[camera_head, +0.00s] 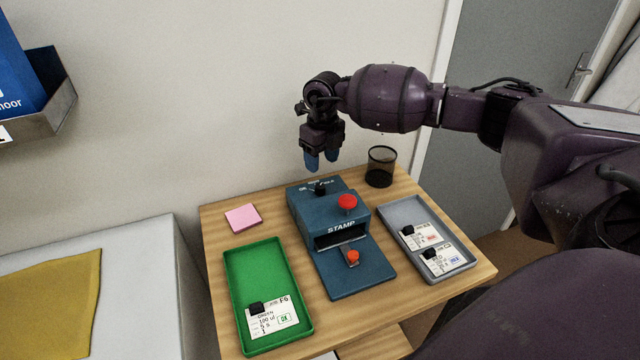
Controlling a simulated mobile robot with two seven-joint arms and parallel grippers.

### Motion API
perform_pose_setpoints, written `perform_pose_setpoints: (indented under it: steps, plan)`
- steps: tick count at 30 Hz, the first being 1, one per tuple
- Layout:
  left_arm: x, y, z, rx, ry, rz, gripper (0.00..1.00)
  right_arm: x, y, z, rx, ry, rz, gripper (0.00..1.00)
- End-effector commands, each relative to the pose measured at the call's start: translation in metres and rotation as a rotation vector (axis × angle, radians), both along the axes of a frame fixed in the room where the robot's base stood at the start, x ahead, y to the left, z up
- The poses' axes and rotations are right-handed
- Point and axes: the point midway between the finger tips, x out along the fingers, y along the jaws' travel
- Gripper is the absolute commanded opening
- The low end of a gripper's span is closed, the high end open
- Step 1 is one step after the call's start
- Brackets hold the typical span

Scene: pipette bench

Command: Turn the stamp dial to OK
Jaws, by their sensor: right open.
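The blue stamp machine (331,232) stands on the wooden table, with "STAMP" on its front. Its black stamp dial (320,189) sits on top near the back left, with small white lettering around it that I cannot fully read. A red knob (347,202) is on top to the right of the dial, and a smaller orange-red knob (352,256) is on the lower front plate. My right gripper (321,163) points down just above and behind the dial, its blue fingertips a little apart. It is open, empty and not visibly touching the dial. My left gripper is not in view.
A green tray (236,290) on the left holds a card marked OK. A grey tray (401,213) on the right holds two cards. A black mesh cup (380,167) stands behind it, and a pink note pad (243,218) lies at the back left of the table (215,225).

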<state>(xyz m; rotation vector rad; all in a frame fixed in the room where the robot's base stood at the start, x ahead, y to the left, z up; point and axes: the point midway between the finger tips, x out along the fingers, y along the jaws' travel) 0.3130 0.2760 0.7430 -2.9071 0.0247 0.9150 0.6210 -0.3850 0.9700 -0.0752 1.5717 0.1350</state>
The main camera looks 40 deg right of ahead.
Motion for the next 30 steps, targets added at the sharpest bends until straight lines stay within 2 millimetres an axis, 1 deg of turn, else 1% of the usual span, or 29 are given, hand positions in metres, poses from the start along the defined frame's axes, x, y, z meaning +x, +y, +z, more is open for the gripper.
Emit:
perform_pose_setpoints:
  steps: [1, 6, 9, 13, 18, 27, 29, 30]
  plan:
    - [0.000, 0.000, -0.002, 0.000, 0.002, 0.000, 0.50, -0.001, 0.001, -0.011, 0.001, 0.004, 0.000, 0.54]
    - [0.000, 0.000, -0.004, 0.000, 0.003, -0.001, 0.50, -0.001, 0.002, -0.041, 0.002, 0.004, 0.001, 0.54]
    - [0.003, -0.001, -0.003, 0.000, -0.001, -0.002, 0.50, -0.001, 0.003, -0.055, 0.002, 0.003, 0.000, 0.54]
    - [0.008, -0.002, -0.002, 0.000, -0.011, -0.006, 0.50, 0.000, 0.004, -0.070, 0.003, 0.001, 0.000, 0.54]
    - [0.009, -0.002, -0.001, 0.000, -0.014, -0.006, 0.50, -0.001, 0.003, -0.079, 0.002, 0.000, 0.000, 0.54]
    - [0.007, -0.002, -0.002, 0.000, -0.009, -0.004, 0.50, 0.000, 0.004, -0.080, 0.002, -0.001, 0.001, 0.54]
    - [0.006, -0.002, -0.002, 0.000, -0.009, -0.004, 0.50, 0.000, 0.004, -0.080, 0.002, -0.001, 0.001, 0.47]
    - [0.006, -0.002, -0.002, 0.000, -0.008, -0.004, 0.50, 0.000, 0.004, -0.080, 0.002, -0.001, 0.001, 0.40]
